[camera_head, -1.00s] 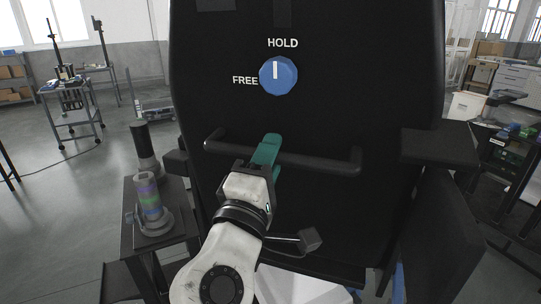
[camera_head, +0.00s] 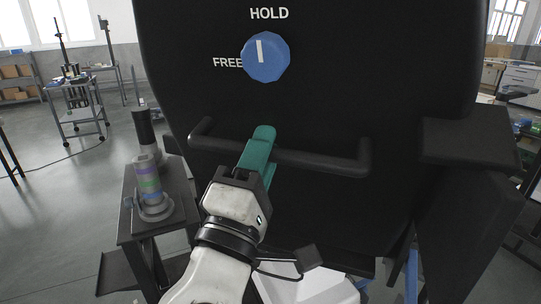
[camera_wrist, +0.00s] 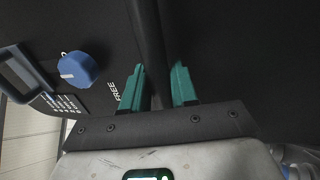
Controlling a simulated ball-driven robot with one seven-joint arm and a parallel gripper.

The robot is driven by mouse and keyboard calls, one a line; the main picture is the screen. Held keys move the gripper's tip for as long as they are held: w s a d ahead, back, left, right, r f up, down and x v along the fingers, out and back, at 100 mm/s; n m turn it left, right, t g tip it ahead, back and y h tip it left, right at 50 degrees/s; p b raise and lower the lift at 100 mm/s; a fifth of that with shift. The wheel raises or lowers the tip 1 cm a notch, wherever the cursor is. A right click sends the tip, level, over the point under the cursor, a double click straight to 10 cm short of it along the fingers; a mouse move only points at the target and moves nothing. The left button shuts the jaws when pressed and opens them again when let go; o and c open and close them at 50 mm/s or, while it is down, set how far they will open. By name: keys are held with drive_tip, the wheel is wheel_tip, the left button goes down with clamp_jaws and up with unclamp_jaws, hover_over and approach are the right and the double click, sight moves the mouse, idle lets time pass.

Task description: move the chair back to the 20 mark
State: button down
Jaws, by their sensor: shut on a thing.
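The black chair back (camera_head: 400,95) fills the middle of the head view. A blue knob (camera_head: 266,57) on it has a white line pointing up to HOLD, with FREE at its left. The knob also shows in the wrist view (camera_wrist: 80,68). A black bar handle (camera_head: 320,161) runs across the chair back below the knob. My gripper (camera_head: 261,150), with green fingers, is shut on this bar left of its middle. In the wrist view the bar (camera_wrist: 148,35) runs between the fingers (camera_wrist: 158,88). I see no readable 20 mark.
A small dark side table (camera_head: 180,222) with a banded cylinder (camera_head: 149,185) stands close at the left. A black armrest-like block (camera_head: 465,140) juts out at the right. A wheeled cart (camera_head: 78,115) stands farther back on open floor.

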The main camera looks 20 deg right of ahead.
drive_tip(key=s+a+f+t+h+b, duration=0.1)
drive_tip(key=s+a+f+b, duration=0.2)
drive_tip(key=b, duration=0.3)
drive_tip(key=shift+s+a+f+t+h+b, duration=0.2)
drive_tip(key=shift+f+t+h+b, duration=0.15)
drive_tip(key=shift+f, duration=0.25)
drive_tip(key=c, duration=1)
unclamp_jaws()
drive_tip(key=b+v, duration=0.2)
drive_tip(key=v, duration=0.8)
drive_tip(key=shift+s+a+f, duration=0.15)
drive_tip(key=shift+s+a, duration=0.1)
